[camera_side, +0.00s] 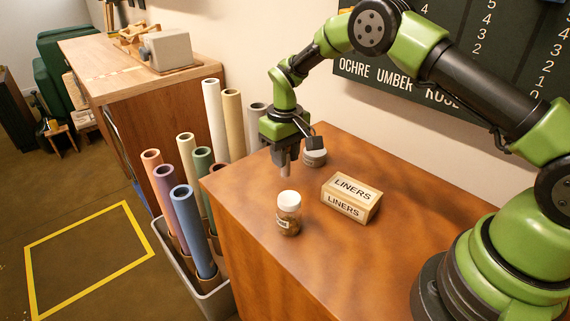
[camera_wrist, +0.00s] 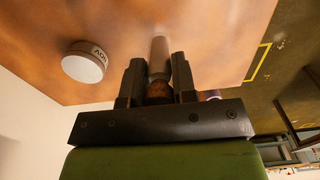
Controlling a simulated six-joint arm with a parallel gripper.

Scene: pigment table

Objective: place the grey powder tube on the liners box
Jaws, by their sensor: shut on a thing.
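The wrist view also shows the tube (camera_wrist: 158,52) between the two dark fingers (camera_wrist: 158,80). Its contents are hard to make out. The box does not show in the wrist view.
A white-capped jar with brown contents (camera_side: 289,213) stands left of the box. A low, grey-lidded pot (camera_side: 314,157) sits behind the box, close to my gripper; it also shows in the wrist view (camera_wrist: 84,64). A bin of coloured rolls (camera_side: 188,230) stands beyond the table's left edge.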

